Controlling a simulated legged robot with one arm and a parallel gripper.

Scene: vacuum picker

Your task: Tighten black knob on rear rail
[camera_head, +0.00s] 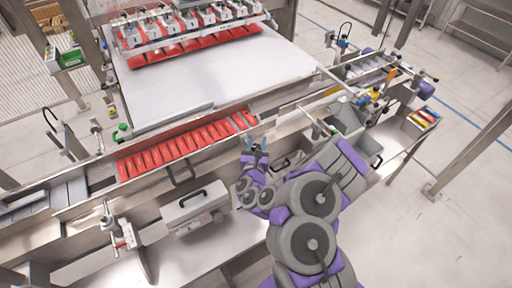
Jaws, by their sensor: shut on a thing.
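My gripper (256,145) is at the rail by the right end of a row of red packs (185,146). Its fingers are shut on a small dark piece that looks like the black knob. The knob is mostly hidden by the fingers, and its shape and how far it is turned cannot be made out. The metal rail (290,107) runs from the lower left to the upper right, behind the gripper. My grey and purple arm reaches up from the bottom and covers part of the machine's front.
A grey box with a black handle (193,210) stands left of my arm. A clamp stand (118,232) is farther left. Suction heads (185,25) over red packs stand at the back, above a bare white plate (220,80). Open floor lies at the right.

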